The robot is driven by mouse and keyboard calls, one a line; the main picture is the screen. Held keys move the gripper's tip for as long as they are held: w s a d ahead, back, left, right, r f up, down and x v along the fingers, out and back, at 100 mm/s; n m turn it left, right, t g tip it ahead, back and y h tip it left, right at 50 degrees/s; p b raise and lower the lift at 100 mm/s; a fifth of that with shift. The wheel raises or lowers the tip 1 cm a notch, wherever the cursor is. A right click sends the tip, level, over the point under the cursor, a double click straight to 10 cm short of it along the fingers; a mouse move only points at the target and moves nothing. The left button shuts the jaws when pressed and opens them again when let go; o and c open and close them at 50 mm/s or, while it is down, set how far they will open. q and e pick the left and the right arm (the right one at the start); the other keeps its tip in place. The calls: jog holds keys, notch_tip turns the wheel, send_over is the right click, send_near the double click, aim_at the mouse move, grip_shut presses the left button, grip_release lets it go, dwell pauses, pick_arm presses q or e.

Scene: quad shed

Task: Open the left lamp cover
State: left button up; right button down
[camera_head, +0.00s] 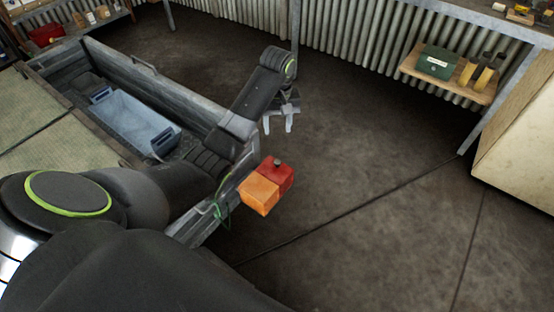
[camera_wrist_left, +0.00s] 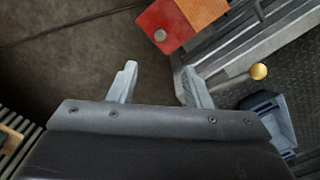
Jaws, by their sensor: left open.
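The lamp, an orange and red block, sits at the end corner of the grey cargo bed in the head view. Its orange part (camera_head: 259,195) is nearer and its red part (camera_head: 278,175) is farther, with a small grey knob (camera_head: 277,161) on the red part. In the left wrist view, the red part (camera_wrist_left: 168,22) with its knob (camera_wrist_left: 160,35) and the orange part (camera_wrist_left: 203,9) show at the top. My left gripper (camera_head: 280,128) is open and empty, beyond the lamp and apart from it. Its open fingers also show in the left wrist view (camera_wrist_left: 158,70). My right gripper is not in view.
The grey cargo bed (camera_head: 178,82) holds a blue crate (camera_head: 128,117). A green cable (camera_head: 222,209) hangs by the lamp. A brass-coloured ball (camera_wrist_left: 258,71) tops a rod near the left fingers. A shelf (camera_head: 440,85) carries a green box (camera_head: 438,61). The floor right of the lamp is clear.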

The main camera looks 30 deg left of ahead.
pick_arm(q)
jog(key=b, duration=0.3)
send_over(277, 161)
notch_tip(277, 161, down, 5)
notch_tip(277, 161, down, 9)
jog(key=shift+d+f+b, duration=0.1)
jog(key=shift+b, duration=0.25)
jog(key=shift+f, duration=0.55)
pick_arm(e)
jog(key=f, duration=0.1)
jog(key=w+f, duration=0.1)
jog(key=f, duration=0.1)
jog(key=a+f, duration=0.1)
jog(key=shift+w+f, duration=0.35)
pick_arm(q)
grip_shut()
